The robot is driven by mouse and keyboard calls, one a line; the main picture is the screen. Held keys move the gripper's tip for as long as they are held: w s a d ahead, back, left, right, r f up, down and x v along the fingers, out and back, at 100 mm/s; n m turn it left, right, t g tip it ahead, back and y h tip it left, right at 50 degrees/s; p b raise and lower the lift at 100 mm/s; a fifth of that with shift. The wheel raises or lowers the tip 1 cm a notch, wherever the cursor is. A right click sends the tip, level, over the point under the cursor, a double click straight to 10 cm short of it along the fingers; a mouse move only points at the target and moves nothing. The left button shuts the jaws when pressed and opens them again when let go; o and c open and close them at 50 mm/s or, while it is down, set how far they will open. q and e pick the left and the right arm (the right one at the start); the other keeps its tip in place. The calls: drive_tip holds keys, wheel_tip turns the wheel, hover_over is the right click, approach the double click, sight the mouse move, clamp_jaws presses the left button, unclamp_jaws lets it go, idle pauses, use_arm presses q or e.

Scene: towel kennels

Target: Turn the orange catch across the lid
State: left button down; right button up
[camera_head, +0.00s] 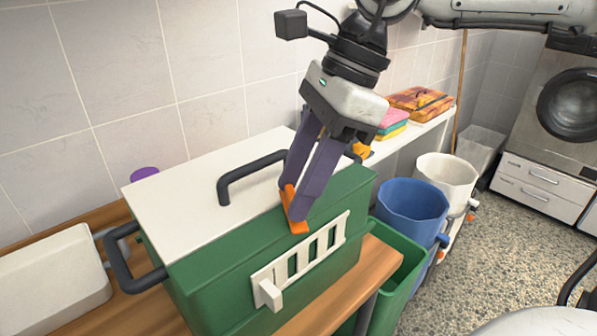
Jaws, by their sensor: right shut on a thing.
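The green box (210,285) stands on the wooden bench with its white lid (185,205) closed on top. The orange catch (298,226) sits at the lid's front edge and reaches down over the green front wall. My right gripper (296,207) comes down from above and is shut on the orange catch, its purple fingers hiding part of it. A black handle (235,182) stands on the lid behind the fingers. Another bit of orange (361,150) shows behind my gripper, mostly hidden. My left gripper is out of view.
A white slotted vent with a knob (300,255) is on the box front. A black side handle (118,262) sticks out left, near a white container (50,290). Blue (412,205) and white (446,178) buckets stand right. Folded towels (418,103) lie on a shelf behind.

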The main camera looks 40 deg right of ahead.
drive_tip(key=n+g+p, duration=0.1)
drive_tip(key=n, duration=0.3)
drive_tip(key=shift+w+r, duration=0.1)
drive_tip(key=shift+w, duration=0.05)
drive_tip(key=shift+w+n+g+p, duration=0.1)
drive_tip(key=shift+n+g+p, duration=0.2)
drive_tip(key=shift+n+g, duration=0.4)
drive_tip(key=shift+n, duration=0.3)
drive_tip(key=o, duration=1.1)
drive_tip(key=shift+c, duration=0.2)
drive_tip(key=v, duration=1)
drive_tip(key=shift+d, duration=0.15)
